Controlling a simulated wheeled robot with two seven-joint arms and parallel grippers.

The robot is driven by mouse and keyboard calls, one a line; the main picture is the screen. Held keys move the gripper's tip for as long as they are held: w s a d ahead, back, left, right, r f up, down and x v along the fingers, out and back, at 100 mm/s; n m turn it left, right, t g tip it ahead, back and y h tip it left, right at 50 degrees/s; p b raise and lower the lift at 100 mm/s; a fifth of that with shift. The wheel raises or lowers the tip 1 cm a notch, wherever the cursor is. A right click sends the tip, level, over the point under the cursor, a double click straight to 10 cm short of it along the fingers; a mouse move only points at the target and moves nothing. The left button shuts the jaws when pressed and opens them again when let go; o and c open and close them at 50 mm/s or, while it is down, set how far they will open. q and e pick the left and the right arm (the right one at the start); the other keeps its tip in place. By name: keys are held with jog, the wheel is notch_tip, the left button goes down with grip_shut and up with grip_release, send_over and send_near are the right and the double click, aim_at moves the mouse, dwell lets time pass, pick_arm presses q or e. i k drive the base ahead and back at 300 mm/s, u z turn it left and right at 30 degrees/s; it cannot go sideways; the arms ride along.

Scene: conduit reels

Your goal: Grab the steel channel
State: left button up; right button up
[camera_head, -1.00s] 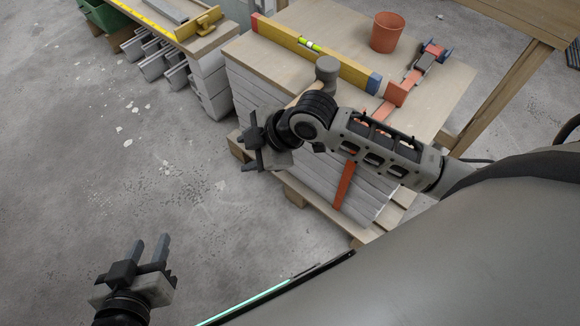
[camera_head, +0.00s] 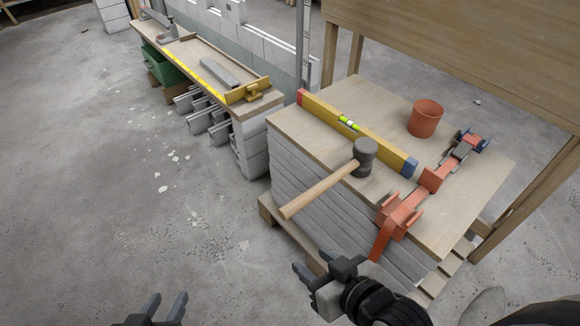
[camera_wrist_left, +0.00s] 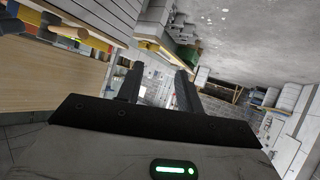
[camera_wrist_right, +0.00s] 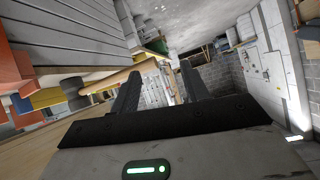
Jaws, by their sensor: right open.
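A grey bar, which looks like the steel channel (camera_head: 220,72), lies on the long, narrow bench (camera_head: 165,45) at the upper left of the head view, between a yellow strip and the bench's raised edge. My left gripper (camera_head: 165,307) is at the bottom edge of the head view, open and empty, far from the bar. Its spread fingers also show in the left wrist view (camera_wrist_left: 157,85). My right gripper (camera_head: 312,266) is open and empty, low in front of the near stack. Its fingers stand apart in the right wrist view (camera_wrist_right: 158,88).
The near board-topped stack (camera_head: 290,125) carries a mallet (camera_head: 364,155), a yellow level (camera_head: 335,115), an orange cup (camera_head: 425,118) and an orange clamp (camera_head: 410,205). Several grey profiles (camera_head: 205,115) stick out under the bench, near a green crate (camera_head: 162,66). The floor at left is clear.

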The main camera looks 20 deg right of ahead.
aim_at(228, 81)
jog(key=u, duration=0.5)
jog(key=i, duration=1.6)
jog(key=u, duration=0.35)
